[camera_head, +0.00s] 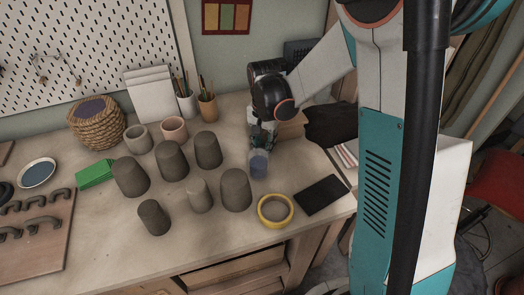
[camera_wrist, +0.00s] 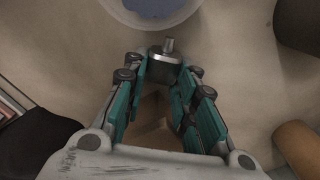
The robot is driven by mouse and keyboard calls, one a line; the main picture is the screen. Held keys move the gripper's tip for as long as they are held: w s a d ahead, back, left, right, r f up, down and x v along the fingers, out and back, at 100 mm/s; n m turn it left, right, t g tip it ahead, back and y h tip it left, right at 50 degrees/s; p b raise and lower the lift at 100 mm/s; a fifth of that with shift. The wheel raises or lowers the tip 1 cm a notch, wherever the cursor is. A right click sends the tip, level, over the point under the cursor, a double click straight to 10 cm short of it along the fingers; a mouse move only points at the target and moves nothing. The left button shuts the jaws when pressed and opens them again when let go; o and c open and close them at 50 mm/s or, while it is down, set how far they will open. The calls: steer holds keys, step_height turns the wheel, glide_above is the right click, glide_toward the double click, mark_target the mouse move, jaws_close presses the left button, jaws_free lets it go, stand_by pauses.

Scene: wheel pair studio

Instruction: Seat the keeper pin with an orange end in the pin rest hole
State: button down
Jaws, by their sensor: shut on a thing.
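My gripper (camera_head: 261,141) points down near the right back of the bench, just behind a clear cup of blue liquid. In the wrist view its teal fingers (camera_wrist: 164,78) are shut on a small grey metal piece with a lighter stub, which I take for the keeper pin (camera_wrist: 165,57). No orange end shows on it. A tan wooden block (camera_head: 292,126) stands right behind my gripper in the head view, and brown wood (camera_wrist: 150,112) shows between the fingers in the wrist view. I cannot make out the pin rest hole in either view.
The clear cup (camera_head: 258,165) is close to my fingertips; its rim shows in the wrist view (camera_wrist: 150,18). Several grey clay cylinders (camera_head: 172,162) stand to the left. A yellow-rimmed bowl (camera_head: 275,210) and a black slab (camera_head: 322,194) lie in front. A dark cloth (camera_head: 330,123) lies right.

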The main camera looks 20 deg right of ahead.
mark_target(264, 145)
steer(key=shift+r+p, duration=0.95)
steer(key=shift+r, duration=0.65)
steer(key=shift+r, duration=0.1)
